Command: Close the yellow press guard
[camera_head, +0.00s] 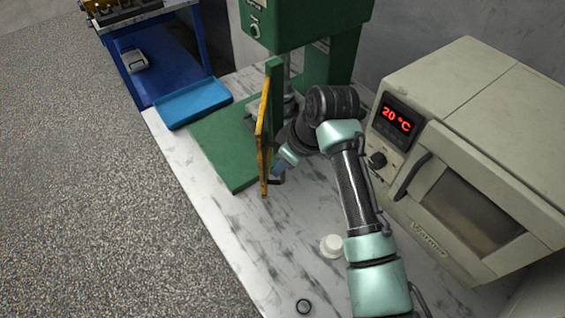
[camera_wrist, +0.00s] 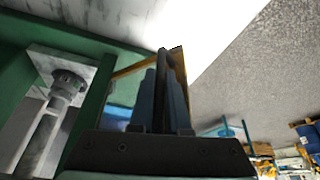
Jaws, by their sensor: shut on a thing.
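The yellow press guard (camera_head: 264,135) stands upright at the front of the green press (camera_head: 315,20), seen nearly edge-on in the head view. A black handle (camera_head: 277,181) sticks out low on its right side. My gripper (camera_head: 282,170) is at this handle, with the arm coming from the right. In the wrist view my gripper (camera_wrist: 164,100) is shut on the dark handle (camera_wrist: 162,75), and the guard's yellow frame (camera_wrist: 180,65) shows right behind it. The press's metal spindle (camera_wrist: 45,130) shows at the left. Part of the press is hidden behind my arm in the head view.
A beige oven (camera_head: 470,150) reading 20 °C stands close to my arm on the right. A blue tray (camera_head: 193,102) lies left of the press.

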